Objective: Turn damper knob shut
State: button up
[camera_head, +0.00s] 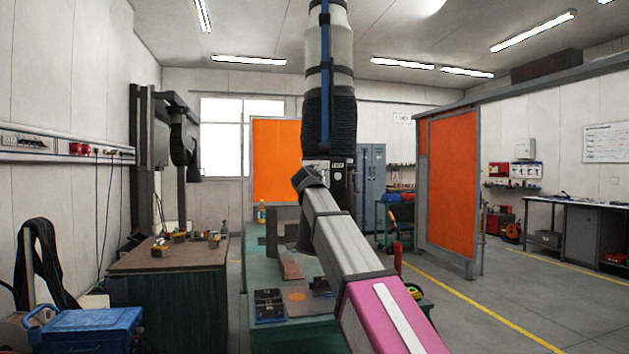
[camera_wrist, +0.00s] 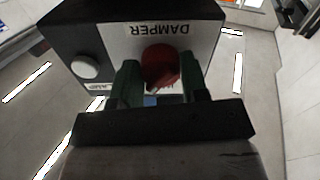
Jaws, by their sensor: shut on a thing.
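The red damper knob (camera_wrist: 160,60) sits on the face of a dark box (camera_wrist: 95,38) with a white plate (camera_wrist: 205,38) reading DAMPER, upside down in the wrist view. My gripper (camera_wrist: 160,78) has its two green fingers on either side of the knob and is shut on it. The knob's lower part is partly hidden between the fingers. In the head view, my arm reaches up to the fume extraction duct (camera_head: 329,115) with its black hose. The knob and fingers cannot be made out there.
A round white button (camera_wrist: 84,67) is on the box beside the knob. Below the duct is a green table (camera_head: 270,335) with metal pieces. A brown-topped bench (camera_head: 170,256) stands left, and an orange screen (camera_head: 452,185) right. Floor is clear at the right.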

jog(key=n, duration=1.2)
jog(key=shift+r+n, duration=0.1)
jog(key=shift+n, duration=1.8)
jog(key=o, duration=0.9)
jog(key=shift+s, duration=0.15)
